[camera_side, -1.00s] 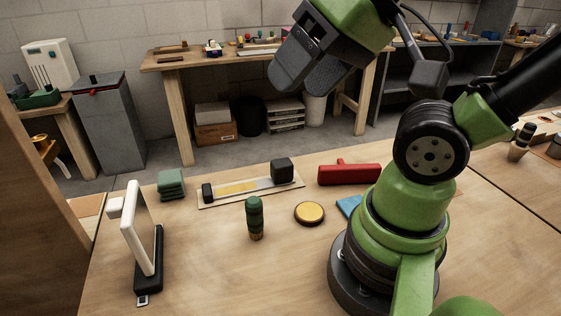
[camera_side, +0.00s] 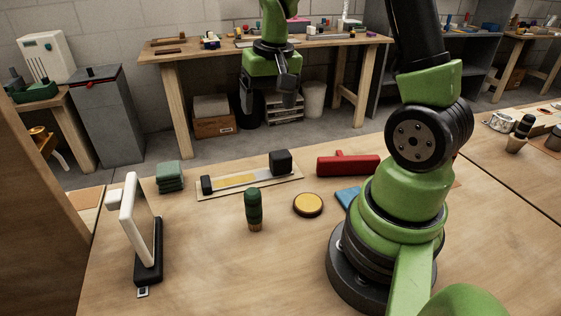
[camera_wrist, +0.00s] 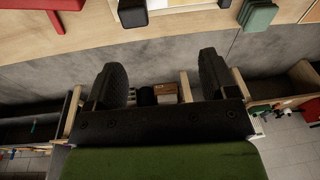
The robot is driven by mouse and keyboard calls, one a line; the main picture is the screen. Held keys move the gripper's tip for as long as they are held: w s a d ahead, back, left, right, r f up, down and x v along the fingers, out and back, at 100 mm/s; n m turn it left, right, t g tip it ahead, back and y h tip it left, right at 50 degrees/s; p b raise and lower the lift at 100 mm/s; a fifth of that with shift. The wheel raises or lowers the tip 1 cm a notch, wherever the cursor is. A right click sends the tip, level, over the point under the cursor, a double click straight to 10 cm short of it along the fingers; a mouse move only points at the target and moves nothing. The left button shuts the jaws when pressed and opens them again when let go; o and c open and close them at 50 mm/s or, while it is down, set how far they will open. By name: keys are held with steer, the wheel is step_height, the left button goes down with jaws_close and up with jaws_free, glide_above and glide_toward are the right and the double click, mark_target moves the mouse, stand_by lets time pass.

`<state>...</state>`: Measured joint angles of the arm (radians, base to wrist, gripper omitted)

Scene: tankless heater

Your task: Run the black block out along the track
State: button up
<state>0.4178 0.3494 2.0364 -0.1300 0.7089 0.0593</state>
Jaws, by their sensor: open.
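The black block (camera_side: 281,162) stands upright at the right end of a narrow track (camera_side: 239,183) with a yellow strip and a grey strip, on a pale board. A smaller black piece (camera_side: 206,185) sits at the track's left end. My gripper (camera_side: 268,103) hangs with fingers pointing down, open and empty, above and apart from the block. In the wrist view its fingers (camera_wrist: 162,66) are spread wide with nothing between them. The block (camera_wrist: 132,13) shows at the top edge there, partly cut off, outside the fingers.
A red T-shaped object (camera_side: 348,165) lies right of the track. The front middle of the table is clear.

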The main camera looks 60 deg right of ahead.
mark_target(242, 179)
steer(key=shift+m+g, duration=0.5)
steer(key=shift+g, duration=0.4)
steer(key=d+f, duration=0.1)
steer(key=f, duration=0.1)
steer(key=d+f, duration=0.2)
steer(key=f, duration=0.1)
steer(key=d+f, duration=0.1)
steer(key=f, duration=0.1)
steer(key=shift+s+d+f, duration=0.2)
steer(key=shift+d+f, duration=0.05)
steer(key=shift+f, duration=0.1)
step_height(242, 179, down, 10)
steer(key=shift+f, duration=0.1)
steer(key=c, duration=1.3)
steer(key=w+a, duration=0.6)
steer(key=w, duration=0.1)
steer(key=shift+a, duration=0.4)
steer(key=o, duration=1.3)
steer(key=shift+s, duration=0.1)
step_height(242, 179, up, 10)
